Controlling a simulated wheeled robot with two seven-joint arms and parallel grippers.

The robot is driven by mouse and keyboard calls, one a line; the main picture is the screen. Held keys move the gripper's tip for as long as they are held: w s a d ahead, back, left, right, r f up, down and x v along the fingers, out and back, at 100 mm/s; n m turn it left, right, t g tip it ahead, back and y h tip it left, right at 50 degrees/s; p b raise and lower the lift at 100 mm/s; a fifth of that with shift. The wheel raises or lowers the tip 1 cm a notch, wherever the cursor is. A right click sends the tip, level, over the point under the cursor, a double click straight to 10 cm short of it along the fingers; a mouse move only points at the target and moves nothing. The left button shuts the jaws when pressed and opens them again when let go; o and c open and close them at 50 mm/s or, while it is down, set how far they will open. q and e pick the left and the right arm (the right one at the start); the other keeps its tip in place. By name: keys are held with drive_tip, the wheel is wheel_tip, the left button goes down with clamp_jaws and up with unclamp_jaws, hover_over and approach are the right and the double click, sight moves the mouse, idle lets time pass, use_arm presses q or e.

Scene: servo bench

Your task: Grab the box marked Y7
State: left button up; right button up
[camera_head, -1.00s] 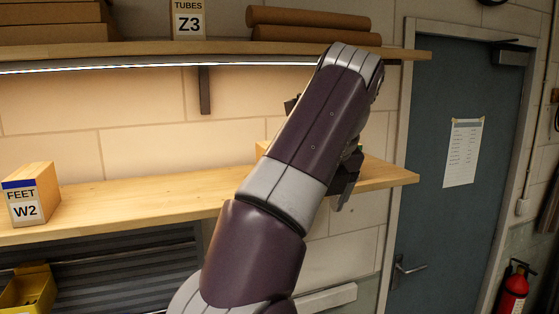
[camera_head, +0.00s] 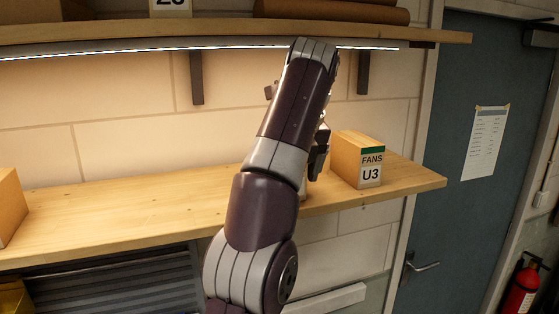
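No box marked Y7 shows in the head view. A cardboard box marked FANS U3 (camera_head: 358,160), with a green band on its label, stands on the lower shelf towards its right end. My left arm rises through the middle of the view. Its gripper (camera_head: 318,155) is mostly hidden behind the forearm; a dark part of it shows just left of the U3 box, seemingly apart from it. Whether it is open or holds something is hidden. Another box (camera_head: 9,205) is cut off at the left edge, its label out of view. My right gripper is not in view.
The lower wooden shelf (camera_head: 130,215) is bare between the left box and my arm. An upper shelf (camera_head: 130,33) with a light strip overhangs it, carrying brown tubes (camera_head: 330,11). Brackets hang below it. A blue door (camera_head: 450,215) and a fire extinguisher (camera_head: 522,288) are at right.

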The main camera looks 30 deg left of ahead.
use_arm(q)
drive_tip(key=shift+w+a+r+p, duration=0.2)
drive_tip(key=shift+w+a+p, duration=0.2)
drive_tip(key=shift+w+a, duration=0.55)
drive_tip(key=shift+b+x, duration=0.65)
drive_tip(key=shift+x, duration=0.25)
drive_tip(key=shift+s+d+r, duration=0.15)
drive_tip(key=shift+s+d, duration=0.2)
drive_tip(key=shift+w+a, duration=0.1)
drive_tip(key=c, duration=1.2)
